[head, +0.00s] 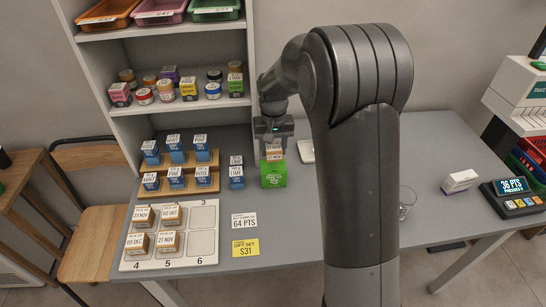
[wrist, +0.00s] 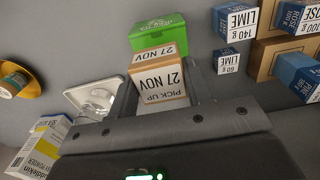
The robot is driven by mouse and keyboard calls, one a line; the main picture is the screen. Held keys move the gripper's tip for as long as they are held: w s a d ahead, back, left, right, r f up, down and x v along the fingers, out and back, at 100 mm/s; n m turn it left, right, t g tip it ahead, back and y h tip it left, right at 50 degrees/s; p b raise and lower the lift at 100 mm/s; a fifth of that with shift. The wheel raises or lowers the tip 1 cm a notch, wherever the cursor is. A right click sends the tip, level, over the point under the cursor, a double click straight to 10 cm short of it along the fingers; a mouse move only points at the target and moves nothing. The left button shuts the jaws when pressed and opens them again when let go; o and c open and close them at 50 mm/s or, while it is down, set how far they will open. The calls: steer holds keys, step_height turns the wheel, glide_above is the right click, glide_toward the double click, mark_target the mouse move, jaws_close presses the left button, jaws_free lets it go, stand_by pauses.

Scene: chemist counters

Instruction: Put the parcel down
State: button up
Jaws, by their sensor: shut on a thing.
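My gripper (head: 273,140) is shut on a small brown parcel with a white label reading "PICK UP 27 NOV" (wrist: 160,82). In the head view the parcel (head: 275,153) shows just above and partly in front of a green box (head: 273,176). In the wrist view the green box (wrist: 158,34) lies just beyond the parcel; I cannot tell whether they touch. A white numbered tray (head: 203,243) is at the front left of the counter. Several similar dated parcels (head: 168,242) stand in its left and middle columns. Spaces 3 and 6 are empty.
Blue boxes on wooden steps (head: 207,183) and a single blue box (head: 236,178) stand left of the green box. A white dish (head: 306,151) is right of my gripper. Two cards (head: 245,246) lie beside the tray. A glass (head: 407,199) stands further right.

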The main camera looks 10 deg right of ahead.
mark_target(273, 157)
steer(key=shift+f, duration=2)
steer(key=shift+f, duration=0.1)
steer(key=o, duration=1)
